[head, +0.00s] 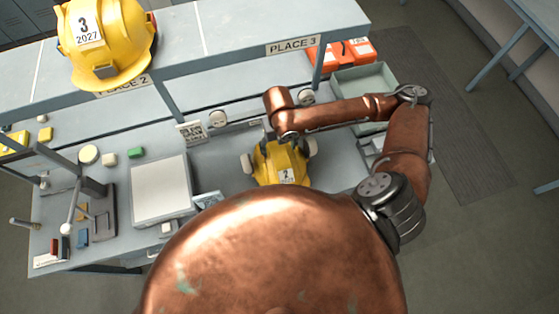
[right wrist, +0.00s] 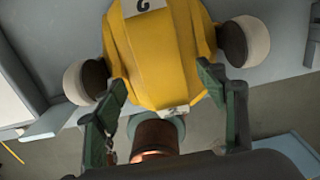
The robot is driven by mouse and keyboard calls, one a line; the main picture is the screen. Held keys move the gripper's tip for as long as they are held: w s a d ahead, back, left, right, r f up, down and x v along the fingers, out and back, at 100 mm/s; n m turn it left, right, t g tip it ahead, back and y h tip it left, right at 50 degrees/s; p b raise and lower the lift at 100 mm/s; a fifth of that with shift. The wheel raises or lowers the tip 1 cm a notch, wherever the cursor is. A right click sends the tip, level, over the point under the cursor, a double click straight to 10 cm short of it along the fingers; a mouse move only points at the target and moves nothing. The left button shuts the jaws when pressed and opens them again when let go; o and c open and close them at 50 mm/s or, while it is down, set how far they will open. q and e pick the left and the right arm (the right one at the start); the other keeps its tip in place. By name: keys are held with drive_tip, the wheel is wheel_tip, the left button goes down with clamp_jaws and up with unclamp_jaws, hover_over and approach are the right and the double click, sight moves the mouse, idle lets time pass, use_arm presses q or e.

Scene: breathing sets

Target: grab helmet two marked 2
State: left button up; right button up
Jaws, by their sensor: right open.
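Helmet two (head: 281,165) is yellow with a white label marked 2 and pale ear cups at its sides. It rests on the bench's lower top. My right gripper (head: 276,140) is just behind and above it in the head view, partly hidden by my arm. In the right wrist view the helmet (right wrist: 165,70) lies between and ahead of the two green fingers of the open right gripper (right wrist: 165,88). The fingertips are close to the shell on both sides; I cannot tell whether they touch. My left gripper is not in view.
Another yellow helmet (head: 106,42), marked 3, stands on the upper shelf (head: 225,38) near the PLACE 2 label. The PLACE 3 end of the shelf is bare. A flat grey-white plate (head: 160,188) lies left of helmet two. A green tray (head: 364,88) and orange boxes (head: 345,54) are at the right.

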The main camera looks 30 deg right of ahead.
sight(279, 153)
wheel_tip(279, 153, down, 3)
drive_tip(key=shift+w+r, duration=0.1)
drive_tip(key=shift+r, duration=0.05)
drive_tip(key=shift+d+f, duration=0.1)
drive_tip(key=shift+f, duration=0.35)
drive_tip(key=c, duration=1.6)
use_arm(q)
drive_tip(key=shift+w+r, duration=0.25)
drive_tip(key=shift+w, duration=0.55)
use_arm(e)
clamp_jaws()
